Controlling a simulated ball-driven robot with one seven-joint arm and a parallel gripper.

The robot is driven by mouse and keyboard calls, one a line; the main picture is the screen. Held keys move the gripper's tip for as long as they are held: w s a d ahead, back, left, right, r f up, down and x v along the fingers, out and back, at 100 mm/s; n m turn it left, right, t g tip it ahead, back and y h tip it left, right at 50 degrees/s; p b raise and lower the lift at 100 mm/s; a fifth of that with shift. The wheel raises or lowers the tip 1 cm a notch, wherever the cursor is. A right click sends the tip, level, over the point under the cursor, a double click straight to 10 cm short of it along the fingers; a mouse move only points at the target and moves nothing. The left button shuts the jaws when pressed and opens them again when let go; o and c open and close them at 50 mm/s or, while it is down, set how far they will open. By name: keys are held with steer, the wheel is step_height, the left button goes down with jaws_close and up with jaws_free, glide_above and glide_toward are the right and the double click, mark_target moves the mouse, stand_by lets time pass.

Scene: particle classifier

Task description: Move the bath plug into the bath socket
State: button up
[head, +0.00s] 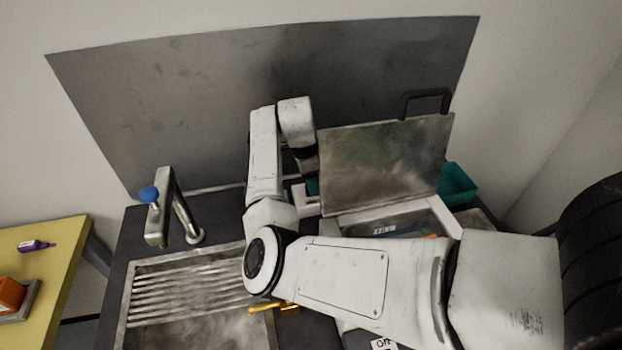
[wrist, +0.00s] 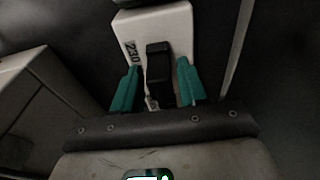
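In the wrist view a black plug-like block (wrist: 158,62) sits against a white box (wrist: 181,27) marked "230", which looks like a socket. I cannot tell whether this black block is the bath plug or whether it is seated in the box. My gripper (wrist: 157,70) is open, with one teal finger on each side of the black block. Pale gaps show between the fingers and the block, so neither finger appears to touch it. In the head view my arm reaches to the back of the bench, and its wrist hides most of the gripper area.
A metal lid (head: 385,165) with a black handle stands raised right of my wrist. A teal container (head: 458,184) is behind it. A tap (head: 160,205) with a blue knob and a sink (head: 190,290) lie left. A yellow table (head: 50,260) stands far left.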

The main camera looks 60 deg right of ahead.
steer(key=shift+o, duration=1.3)
steer(key=shift+r, duration=0.1)
step_height(320, 180, up, 11)
steer(key=w+a+b, duration=0.1)
steer(key=shift+w+f, duration=0.15)
steer(key=shift+f, duration=0.05)
steer(key=shift+f, duration=0.1)
